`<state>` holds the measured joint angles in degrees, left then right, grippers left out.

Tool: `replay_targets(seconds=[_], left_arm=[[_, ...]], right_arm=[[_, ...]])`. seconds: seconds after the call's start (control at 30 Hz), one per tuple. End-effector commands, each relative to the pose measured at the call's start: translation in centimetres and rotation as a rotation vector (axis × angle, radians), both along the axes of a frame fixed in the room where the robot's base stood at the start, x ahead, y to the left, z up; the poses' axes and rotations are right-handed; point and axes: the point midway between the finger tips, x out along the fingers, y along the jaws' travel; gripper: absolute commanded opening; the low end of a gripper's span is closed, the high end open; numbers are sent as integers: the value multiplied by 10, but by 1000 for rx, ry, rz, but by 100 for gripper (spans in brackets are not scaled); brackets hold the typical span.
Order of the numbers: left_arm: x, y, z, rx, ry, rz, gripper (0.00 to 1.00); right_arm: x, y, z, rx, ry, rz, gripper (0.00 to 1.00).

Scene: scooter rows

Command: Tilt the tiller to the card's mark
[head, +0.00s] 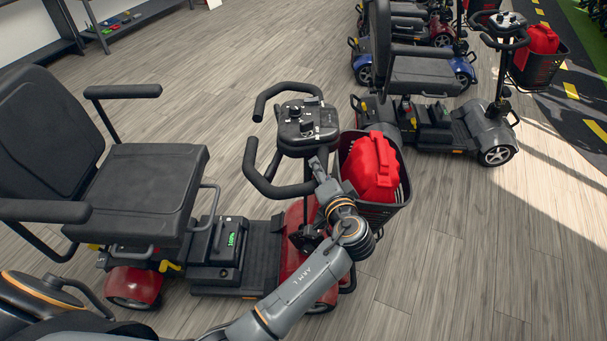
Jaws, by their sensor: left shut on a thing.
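The near red scooter's tiller (305,125) stands in the middle of the head view, with a black looped handlebar and a dark control console on top. My left arm covers part of the tiller's lower column. I cannot make out a card or its mark. My right gripper is not in view.
A black basket (384,213) with a red bag (374,166) hangs in front of the tiller, close to my left wrist. The scooter's black seat (145,185) is at left. Another scooter (440,128) and more stand at upper right. Grey floor (480,260) is clear at right.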

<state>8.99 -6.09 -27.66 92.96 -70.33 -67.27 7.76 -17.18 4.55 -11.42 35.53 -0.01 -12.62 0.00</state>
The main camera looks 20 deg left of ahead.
Motion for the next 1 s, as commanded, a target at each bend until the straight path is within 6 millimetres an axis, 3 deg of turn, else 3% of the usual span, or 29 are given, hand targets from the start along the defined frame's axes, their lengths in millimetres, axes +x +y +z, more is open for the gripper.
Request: replay_targets(seconds=[0.27, 0.3, 0.4, 0.77, 1.0], left_arm=[[0, -8, -2, -3, 6, -19, 0], [0, -9, -2, -4, 7, -20, 34], [0, -8, -2, -4, 5, -19, 51], [-3, -8, 0, -3, 3, -14, 51], [-28, -26, 7, -6, 3, -16, 51]], right_arm=[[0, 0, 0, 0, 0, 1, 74], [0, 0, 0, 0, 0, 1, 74], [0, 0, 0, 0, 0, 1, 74], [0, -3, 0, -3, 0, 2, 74], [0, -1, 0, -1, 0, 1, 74]])
